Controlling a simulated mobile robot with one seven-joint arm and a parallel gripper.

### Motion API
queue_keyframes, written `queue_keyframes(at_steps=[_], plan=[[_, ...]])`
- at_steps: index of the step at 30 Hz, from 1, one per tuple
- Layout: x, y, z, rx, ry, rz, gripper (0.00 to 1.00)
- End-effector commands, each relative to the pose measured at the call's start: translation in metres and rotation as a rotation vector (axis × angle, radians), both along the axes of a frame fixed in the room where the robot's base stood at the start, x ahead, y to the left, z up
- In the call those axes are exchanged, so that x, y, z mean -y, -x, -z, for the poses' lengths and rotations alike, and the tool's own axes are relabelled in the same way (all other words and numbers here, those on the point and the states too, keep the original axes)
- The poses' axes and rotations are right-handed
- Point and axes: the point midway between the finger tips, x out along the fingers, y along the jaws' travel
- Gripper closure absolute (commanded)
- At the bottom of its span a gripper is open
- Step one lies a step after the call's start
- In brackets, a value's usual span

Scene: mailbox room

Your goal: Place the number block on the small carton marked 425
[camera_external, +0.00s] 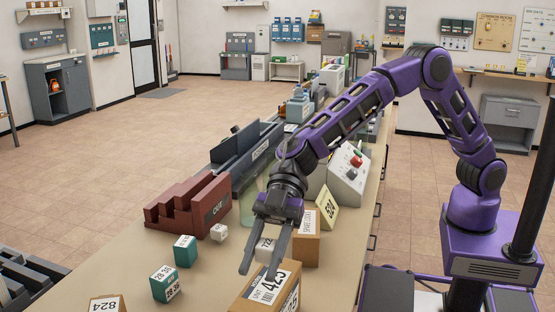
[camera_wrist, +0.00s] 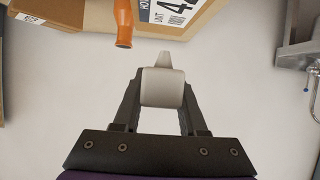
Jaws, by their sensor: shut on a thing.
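My gripper (camera_external: 259,274) points down over the bench, beside the back of the brown carton marked 425 (camera_external: 262,292). In the wrist view my gripper (camera_wrist: 162,100) is shut on a pale block (camera_wrist: 163,86) with rounded edges. No number shows on this side of it. In the external view a pale face with dark digits (camera_external: 265,246) shows between the fingers; I cannot tell for sure if it is the held block. The carton's label with a 4 (camera_wrist: 172,12) is at the top of the wrist view, apart from the block.
A small white numbered cube (camera_external: 219,232) and two green-and-white blocks (camera_external: 185,250) (camera_external: 164,284) lie to the left. A brown carton (camera_external: 307,240) stands behind right of my gripper. A carton marked 824 (camera_external: 106,304) is front left. An orange cylinder (camera_wrist: 123,22) is near the carton.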

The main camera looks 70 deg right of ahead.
Motion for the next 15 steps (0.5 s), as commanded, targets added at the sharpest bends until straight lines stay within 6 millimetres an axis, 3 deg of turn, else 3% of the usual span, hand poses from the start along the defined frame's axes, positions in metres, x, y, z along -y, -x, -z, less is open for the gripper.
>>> queue_keyframes(at_steps=[1, 6, 15], plan=[[0.0, 0.0, 0.013, -0.003, 0.002, 0.001, 1.0], [0.0, 0.0, 0.038, -0.002, 0.001, 0.001, 1.0], [0.0, 0.0, 0.039, 0.0, 0.001, 0.0, 1.0]])
